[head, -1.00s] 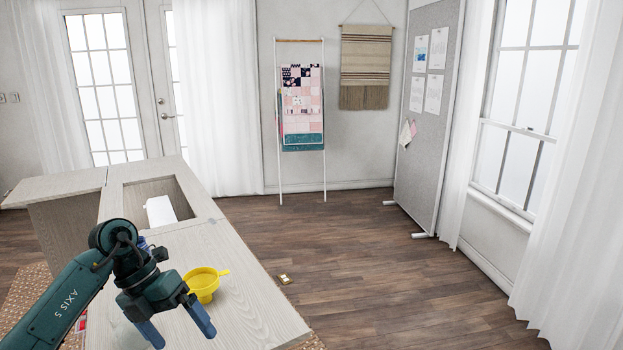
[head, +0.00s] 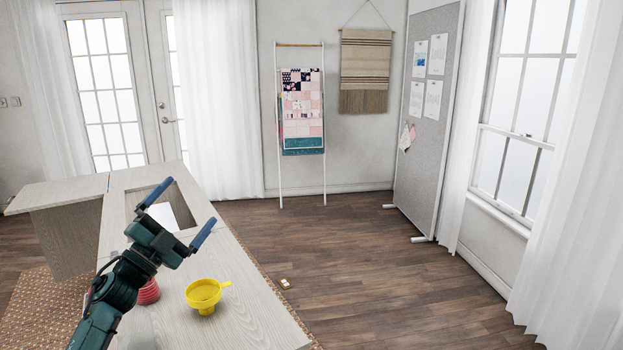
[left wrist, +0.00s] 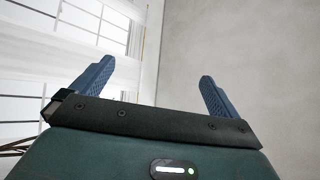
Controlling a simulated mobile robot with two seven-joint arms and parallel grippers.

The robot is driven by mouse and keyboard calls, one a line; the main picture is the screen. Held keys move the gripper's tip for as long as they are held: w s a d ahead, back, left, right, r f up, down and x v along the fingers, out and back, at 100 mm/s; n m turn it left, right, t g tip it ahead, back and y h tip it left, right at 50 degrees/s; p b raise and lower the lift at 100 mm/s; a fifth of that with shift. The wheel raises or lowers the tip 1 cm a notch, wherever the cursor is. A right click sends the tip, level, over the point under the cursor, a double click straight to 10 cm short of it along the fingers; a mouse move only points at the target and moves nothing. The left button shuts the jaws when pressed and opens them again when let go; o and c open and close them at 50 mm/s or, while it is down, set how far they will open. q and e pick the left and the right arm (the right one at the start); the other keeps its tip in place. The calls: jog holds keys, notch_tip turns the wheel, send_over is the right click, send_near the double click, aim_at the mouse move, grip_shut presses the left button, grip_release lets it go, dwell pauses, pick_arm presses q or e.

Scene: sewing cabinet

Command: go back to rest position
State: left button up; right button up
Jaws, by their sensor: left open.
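My left gripper (head: 178,217) is raised above the wooden cabinet top (head: 240,315) in the head view. Its two blue fingers are spread wide, with nothing between them. In the left wrist view the open fingers (left wrist: 158,95) point at bare wall, with a paned window or door at the left. My right gripper is not in view.
A yellow funnel (head: 205,295) stands on the cabinet top, right of my left arm. A red ribbed object (head: 148,291) is partly hidden behind the arm. A recess with a white item (head: 163,215) lies beyond. A small object (head: 285,284) is on the floor. The floor to the right is clear.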

pick_arm(q)
jog(key=w+a+f+n+g+y, duration=0.35)
jog(key=a+f+n+y, duration=0.75)
jog(key=n+y, duration=0.45)
jog(key=s+d+f+g+h, duration=0.2)
jog(key=s+d+f, duration=0.4)
jog(key=s+f, duration=0.3)
jog(key=s+d+f+g+h, duration=0.1)
jog(key=s+d+f+h, duration=0.2)
jog(key=s+d+f, duration=0.65)
jog(key=s+d+f+g+h, duration=0.1)
jog(key=s+d+f, duration=0.2)
jog(key=s, duration=0.7)
jog(key=s+d+f+n+g, duration=0.1)
jog(key=s+d+f+g, duration=0.1)
jog(key=s, duration=0.8)
notch_tip(320, 180, down, 2)
jog(key=shift+d+f+h, duration=0.1)
jog(key=shift+d+h, duration=0.25)
jog(key=shift+d, duration=0.2)
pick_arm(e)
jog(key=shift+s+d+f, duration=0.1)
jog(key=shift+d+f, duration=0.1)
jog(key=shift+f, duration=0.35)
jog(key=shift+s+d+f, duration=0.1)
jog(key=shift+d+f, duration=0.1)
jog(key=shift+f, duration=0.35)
